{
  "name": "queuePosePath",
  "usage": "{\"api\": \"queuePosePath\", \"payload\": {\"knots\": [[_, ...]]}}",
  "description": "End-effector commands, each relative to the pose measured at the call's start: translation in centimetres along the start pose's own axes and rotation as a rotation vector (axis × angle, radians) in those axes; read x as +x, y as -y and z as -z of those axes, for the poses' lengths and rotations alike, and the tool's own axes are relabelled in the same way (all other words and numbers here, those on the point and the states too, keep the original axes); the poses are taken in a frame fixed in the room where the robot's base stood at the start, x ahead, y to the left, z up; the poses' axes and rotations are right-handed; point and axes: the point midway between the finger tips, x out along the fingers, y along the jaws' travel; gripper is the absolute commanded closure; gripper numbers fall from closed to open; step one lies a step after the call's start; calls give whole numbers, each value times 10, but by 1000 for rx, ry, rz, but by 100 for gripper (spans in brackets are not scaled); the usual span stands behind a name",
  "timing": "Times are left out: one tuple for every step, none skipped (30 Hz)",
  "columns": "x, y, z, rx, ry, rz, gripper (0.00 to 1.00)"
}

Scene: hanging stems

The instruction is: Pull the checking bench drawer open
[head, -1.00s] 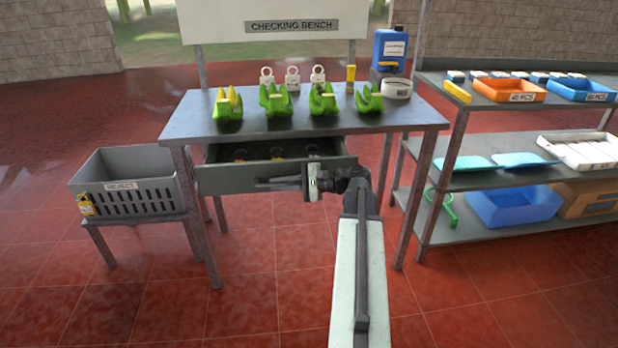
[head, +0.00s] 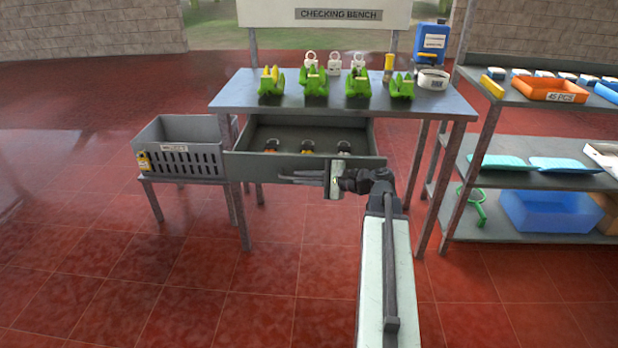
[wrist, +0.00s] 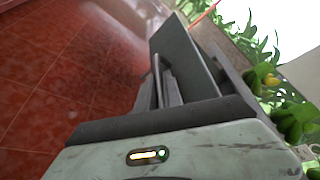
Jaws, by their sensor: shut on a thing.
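The checking bench (head: 225,98) is a grey table with a sign behind it. Its drawer (head: 250,163) is pulled well out, and its dark inside shows with several small orange, yellow and white-topped items near the front. My gripper (head: 290,178) is at the drawer front, its fingers pointing left, shut on the drawer handle, which the fingers mostly hide. In the wrist view the fingers (wrist: 162,85) lie close against the grey drawer front (wrist: 183,58).
Green clip-like holders (head: 315,83) stand on the bench top. A grey reject crate (head: 180,150) on a low stand is close to the drawer's left end. A shelf with trays (head: 545,212) stands at right. Red tiled floor in front is clear.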

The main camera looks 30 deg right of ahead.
Motion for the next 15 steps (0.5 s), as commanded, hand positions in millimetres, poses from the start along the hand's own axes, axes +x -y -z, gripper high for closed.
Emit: {"api": "queuePosePath", "payload": {"knots": [[1,0,-2,0,6,1,100],[0,0,-1,1,5,1,100],[0,1,-1,1,4,2,100],[-1,1,-1,1,4,2,100],[-2,1,0,1,3,2,100],[-2,1,0,2,3,3,100],[-2,1,0,2,2,3,84],[-3,1,1,2,2,3,80],[-4,1,1,2,1,4,80],[-4,1,2,2,0,4,80],[-4,1,2,2,-1,4,80],[-5,1,2,2,-2,4,80],[-5,1,3,2,-3,5,80],[-5,1,3,3,-3,5,80],[-6,1,3,3,-4,5,80]]}}
